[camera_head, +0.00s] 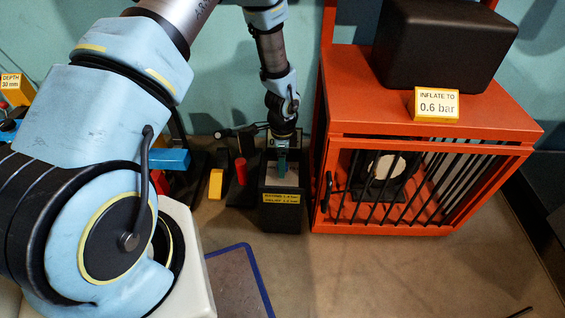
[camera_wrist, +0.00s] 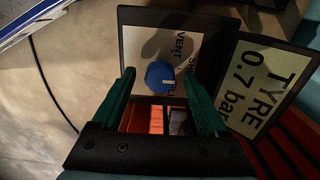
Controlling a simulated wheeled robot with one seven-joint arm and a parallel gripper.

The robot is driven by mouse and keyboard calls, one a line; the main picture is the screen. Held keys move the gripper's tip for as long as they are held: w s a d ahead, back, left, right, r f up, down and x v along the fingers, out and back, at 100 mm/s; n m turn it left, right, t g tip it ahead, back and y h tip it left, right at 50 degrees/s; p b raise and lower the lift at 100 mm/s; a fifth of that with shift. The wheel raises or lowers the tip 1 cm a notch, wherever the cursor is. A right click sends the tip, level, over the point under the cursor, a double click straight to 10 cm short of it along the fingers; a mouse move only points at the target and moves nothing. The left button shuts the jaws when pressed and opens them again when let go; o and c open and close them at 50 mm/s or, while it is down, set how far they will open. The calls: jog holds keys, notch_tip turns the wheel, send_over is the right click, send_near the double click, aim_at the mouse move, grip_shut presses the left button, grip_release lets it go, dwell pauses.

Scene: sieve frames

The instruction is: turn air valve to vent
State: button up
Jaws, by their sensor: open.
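The air valve is a round blue knob (camera_wrist: 158,75) on a pale label plate (camera_wrist: 135,50) in the wrist view. The plate reads VENT, with other words partly hidden. A short white mark on the knob points to the right and slightly down in the picture. My gripper (camera_head: 282,165) points down at a black box (camera_head: 283,212) in the head view. In the wrist view its two green fingers are open, one on each side of the knob. I cannot tell whether they touch it. The knob is hidden in the head view.
A plate reading TYRE 0.7 bar (camera_wrist: 262,88) stands right of the valve. An orange cage (camera_head: 425,222) is close right of my gripper, with a sign INFLATE TO 0.6 bar (camera_head: 436,104) on top. Red and yellow items stand left of the box. The front floor is mostly clear.

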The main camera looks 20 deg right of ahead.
jog(key=shift+c, duration=0.3)
grip_shut()
jog(key=shift+r+n, duration=0.1)
jog(key=shift+n, duration=0.2)
jog(key=shift+n+p, duration=0.6)
jog(key=shift+n, duration=0.4)
jog(key=n+p, duration=0.1)
jog(key=n, duration=0.2)
jog(key=shift+n, duration=0.3)
jog(key=n+p, duration=0.1)
jog(key=n, duration=0.4)
jog(key=shift+p, duration=0.3)
jog(key=shift+n, duration=0.4)
